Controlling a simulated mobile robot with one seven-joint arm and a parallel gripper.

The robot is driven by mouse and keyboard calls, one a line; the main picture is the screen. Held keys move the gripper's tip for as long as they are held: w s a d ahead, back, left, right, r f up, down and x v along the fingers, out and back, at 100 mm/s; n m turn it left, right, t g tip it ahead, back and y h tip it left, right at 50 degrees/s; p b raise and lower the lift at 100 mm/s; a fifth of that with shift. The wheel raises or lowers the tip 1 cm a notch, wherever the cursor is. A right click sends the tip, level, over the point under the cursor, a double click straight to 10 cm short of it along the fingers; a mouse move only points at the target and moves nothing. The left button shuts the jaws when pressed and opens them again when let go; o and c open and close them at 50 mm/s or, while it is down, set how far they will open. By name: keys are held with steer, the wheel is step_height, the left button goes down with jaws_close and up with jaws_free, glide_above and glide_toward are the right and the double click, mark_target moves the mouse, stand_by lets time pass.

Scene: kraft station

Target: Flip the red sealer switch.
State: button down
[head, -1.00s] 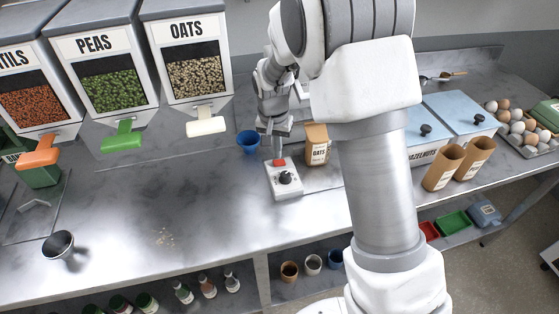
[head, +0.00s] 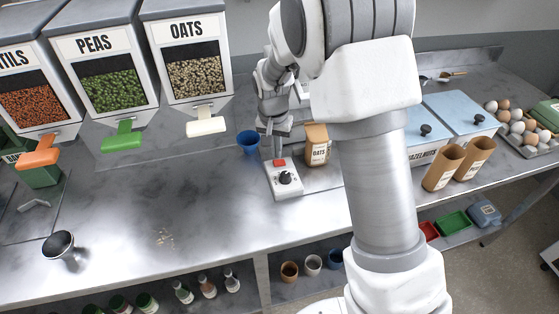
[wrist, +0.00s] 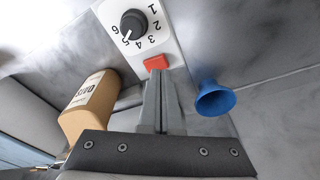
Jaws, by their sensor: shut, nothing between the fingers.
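The red sealer switch (head: 279,163) sits at the back end of a small white control box (head: 287,188) on the steel counter. The box has a black dial (head: 286,177) in front of the switch. In the wrist view the red switch (wrist: 156,63) lies just beyond my fingertips, with the numbered dial (wrist: 133,24) past it. My gripper (head: 277,157) is shut and empty, pointing down right over or at the switch. In the wrist view its fingers (wrist: 158,80) are together, their tips at the switch's near edge. I cannot tell whether they touch it.
A brown oats bag (head: 317,146) stands close to the right of the box. An oats dispenser (head: 190,60) hangs at the back left.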

mark_target(277, 163)
steer(key=shift+f+b, duration=0.85)
steer(key=shift+f, duration=0.3)
stand_by(0.6)
steer(key=shift+r+p, duration=2.35)
steer(key=shift+r, duration=1.2)
steer(key=shift+s, duration=0.1)
